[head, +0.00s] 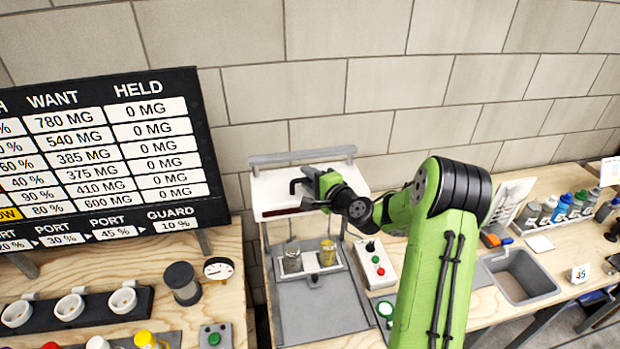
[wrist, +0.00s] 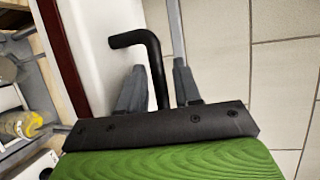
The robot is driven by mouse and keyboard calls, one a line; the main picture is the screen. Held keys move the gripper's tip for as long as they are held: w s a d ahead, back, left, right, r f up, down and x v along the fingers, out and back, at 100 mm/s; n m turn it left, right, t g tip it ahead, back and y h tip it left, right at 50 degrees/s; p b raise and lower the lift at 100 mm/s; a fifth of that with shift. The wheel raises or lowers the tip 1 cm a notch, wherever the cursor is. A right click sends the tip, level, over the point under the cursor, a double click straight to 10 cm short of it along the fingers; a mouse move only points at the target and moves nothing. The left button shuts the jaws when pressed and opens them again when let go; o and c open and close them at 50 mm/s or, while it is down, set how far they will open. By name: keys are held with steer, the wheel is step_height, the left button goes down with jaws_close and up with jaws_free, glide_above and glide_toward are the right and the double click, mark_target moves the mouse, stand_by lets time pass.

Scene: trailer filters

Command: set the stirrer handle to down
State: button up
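The stirrer handle is a black bent rod (head: 296,184) at the upper front of the white stirrer housing (head: 275,190). In the wrist view the handle (wrist: 155,62) comes from the white panel, bends, and runs down between my two grey fingers. My gripper (head: 308,184) is at the handle in the head view, its fingers mostly hidden. In the wrist view my gripper (wrist: 158,85) looks open around the rod, with a narrow gap on each side. Two glass jars, one clear (head: 292,258) and one with yellow contents (head: 327,253), stand below the housing.
A control box with buttons (head: 375,265) sits right of the stirrer. A black scoreboard (head: 110,160) stands at left, with a gauge (head: 218,268) and a dark cylinder (head: 182,283) before it. A sink (head: 520,276) and several bottles are at right. A tiled wall is close behind.

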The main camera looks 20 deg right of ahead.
jaws_close()
step_height(320, 180, down, 12)
steer(key=b, duration=1.1)
steer(key=shift+o, duration=1)
jaws_free()
steer(key=shift+r, duration=0.1)
